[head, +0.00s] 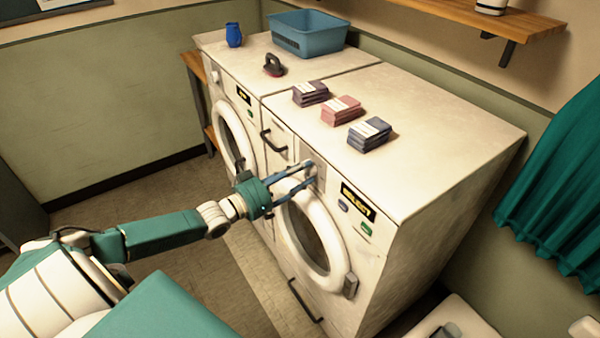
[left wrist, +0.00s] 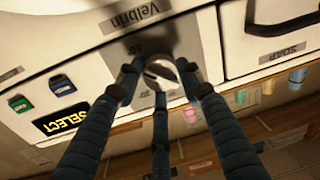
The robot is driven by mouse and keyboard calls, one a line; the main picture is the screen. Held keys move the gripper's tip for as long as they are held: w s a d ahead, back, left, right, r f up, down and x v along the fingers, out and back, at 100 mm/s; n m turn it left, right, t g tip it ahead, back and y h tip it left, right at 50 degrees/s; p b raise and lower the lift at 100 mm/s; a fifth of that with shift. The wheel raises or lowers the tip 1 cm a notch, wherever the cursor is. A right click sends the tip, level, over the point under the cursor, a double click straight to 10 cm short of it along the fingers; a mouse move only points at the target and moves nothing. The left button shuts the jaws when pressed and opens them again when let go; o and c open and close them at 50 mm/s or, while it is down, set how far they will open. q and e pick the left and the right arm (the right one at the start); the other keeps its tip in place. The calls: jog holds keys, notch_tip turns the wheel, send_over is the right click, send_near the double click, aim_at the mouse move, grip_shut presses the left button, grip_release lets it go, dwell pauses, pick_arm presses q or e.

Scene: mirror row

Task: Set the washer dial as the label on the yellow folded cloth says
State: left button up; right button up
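The washer (head: 375,235) on the right has a round white door and a display reading SELECT (head: 357,200). Its pale dial (left wrist: 160,73) with a dark pointer mark sits on a grey plate in the left wrist view. My left gripper (head: 311,173) has its fingertips close around the dial and appears to be shut on it. Three folded cloths lie on the washer top: dark purple (head: 311,93), pink (head: 341,110) and dark grey-blue (head: 369,133). Each bears a white label too small to read. I see no clearly yellow cloth. My right gripper is not in view.
A second washer (head: 232,135) stands at the left. On top are a blue basket (head: 307,33), a blue vase (head: 233,35) and a dark iron-like object (head: 274,65). A teal curtain (head: 555,185) hangs at right. The washer door (head: 306,238) is just below my gripper.

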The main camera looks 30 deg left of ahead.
pick_arm(q)
jog(key=shift+c, duration=1.4)
jog(key=shift+m, duration=1.7)
jog(key=o, duration=1.2)
jog(key=shift+c, duration=0.2)
jog(key=shift+s+a, duration=0.15)
jog(key=shift+s, duration=0.15)
jog(key=v, duration=1.1)
jog(key=shift+s, duration=0.15)
